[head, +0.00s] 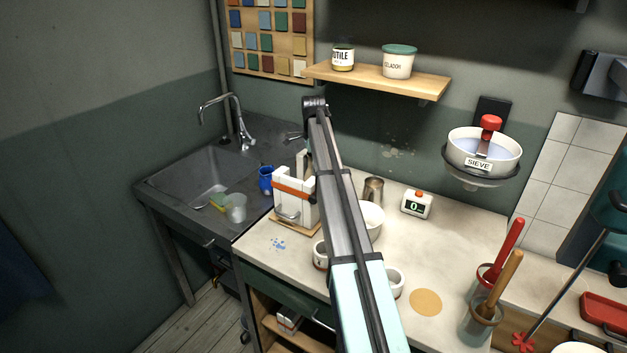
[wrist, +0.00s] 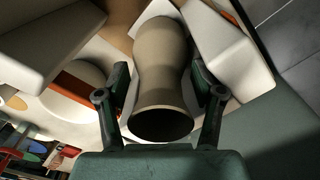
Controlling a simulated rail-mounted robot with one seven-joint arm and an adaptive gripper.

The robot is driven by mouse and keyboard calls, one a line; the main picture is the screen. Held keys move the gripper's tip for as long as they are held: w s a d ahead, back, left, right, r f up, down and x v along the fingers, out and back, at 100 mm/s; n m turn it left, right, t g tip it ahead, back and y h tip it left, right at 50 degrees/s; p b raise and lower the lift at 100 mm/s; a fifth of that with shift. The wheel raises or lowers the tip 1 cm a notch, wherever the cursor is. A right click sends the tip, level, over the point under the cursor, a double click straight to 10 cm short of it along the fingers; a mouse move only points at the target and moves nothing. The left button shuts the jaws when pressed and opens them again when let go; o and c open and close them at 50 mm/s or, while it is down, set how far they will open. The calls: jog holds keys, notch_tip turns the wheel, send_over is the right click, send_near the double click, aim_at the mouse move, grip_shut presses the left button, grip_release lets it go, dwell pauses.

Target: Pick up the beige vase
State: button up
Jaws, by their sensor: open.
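The beige vase (wrist: 160,65) shows in the wrist view with a narrow waist and a dark open mouth toward my gripper. My gripper (wrist: 160,82) is open, its two dark fingers on either side of the vase. I cannot tell whether the fingers touch it. White plaster blocks (wrist: 222,45) stand close around the vase. In the head view, a white plaster mold (head: 293,203) with an orange strap stands on the counter's left part. My arm hides much of that area, and I cannot make out the vase or my fingertips there.
A metal sink (head: 195,170) lies left of the mold, with a blue cup (head: 265,178) between them. A metal pitcher (head: 373,190) and a small scale (head: 416,205) stand to the right on the counter (head: 450,235). A shelf (head: 375,80) hangs above.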

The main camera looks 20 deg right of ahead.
jog(key=c, duration=1)
jog(key=shift+o, duration=0.2)
jog(key=shift+r, duration=0.15)
